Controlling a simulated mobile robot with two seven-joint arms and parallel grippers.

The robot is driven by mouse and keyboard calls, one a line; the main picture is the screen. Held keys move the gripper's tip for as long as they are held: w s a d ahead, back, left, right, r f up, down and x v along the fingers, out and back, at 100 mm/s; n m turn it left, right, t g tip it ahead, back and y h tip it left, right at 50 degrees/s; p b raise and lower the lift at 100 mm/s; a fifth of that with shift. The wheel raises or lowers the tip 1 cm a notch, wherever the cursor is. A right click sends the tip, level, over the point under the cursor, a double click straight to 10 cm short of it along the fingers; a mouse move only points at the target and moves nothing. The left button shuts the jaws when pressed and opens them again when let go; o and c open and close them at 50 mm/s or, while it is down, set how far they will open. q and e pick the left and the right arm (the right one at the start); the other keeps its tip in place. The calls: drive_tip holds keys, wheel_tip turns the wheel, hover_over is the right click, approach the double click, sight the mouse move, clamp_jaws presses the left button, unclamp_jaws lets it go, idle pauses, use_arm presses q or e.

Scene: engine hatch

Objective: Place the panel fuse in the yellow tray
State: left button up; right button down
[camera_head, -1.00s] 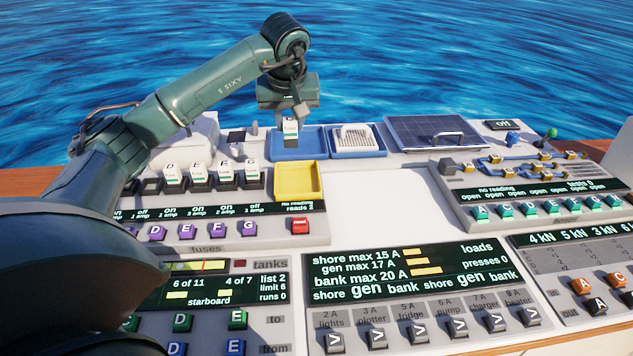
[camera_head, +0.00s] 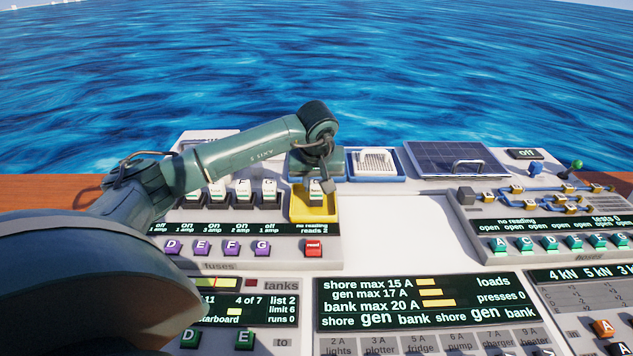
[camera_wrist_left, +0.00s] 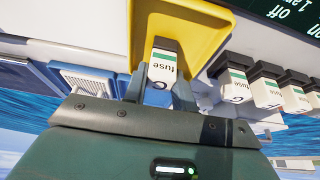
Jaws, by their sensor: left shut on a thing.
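The panel fuse (camera_wrist_left: 162,68), white with a green stripe and a dark end, is held between the fingers of my left gripper (camera_wrist_left: 160,90). In the head view, my left gripper (camera_head: 318,181) is at the yellow tray (camera_head: 313,214), and the fuse (camera_head: 316,190) shows at the tray's far part. The yellow tray also fills the upper middle of the left wrist view (camera_wrist_left: 205,22), with the fuse's dark end over its floor. I cannot tell whether the fuse touches the floor. My right gripper is not in view.
Several fuses (camera_head: 242,192) stand in a row left of the tray. A blue tray with a white ribbed piece (camera_head: 376,163) is behind to the right. A red button (camera_head: 313,248) is in front. The white surface right of the tray (camera_head: 400,215) is clear.

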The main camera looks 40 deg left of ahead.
use_arm(q)
drive_tip(key=shift+f, duration=0.1)
drive_tip(key=shift+f, duration=0.15)
drive_tip(key=o, duration=1)
drive_tip(key=shift+d+r, duration=0.1)
drive_tip(key=shift+r, duration=0.55)
drive_tip(key=b+v, duration=0.1)
drive_tip(key=v, duration=1)
drive_tip(key=shift+s, duration=0.15)
drive_tip(key=shift+d, duration=0.1)
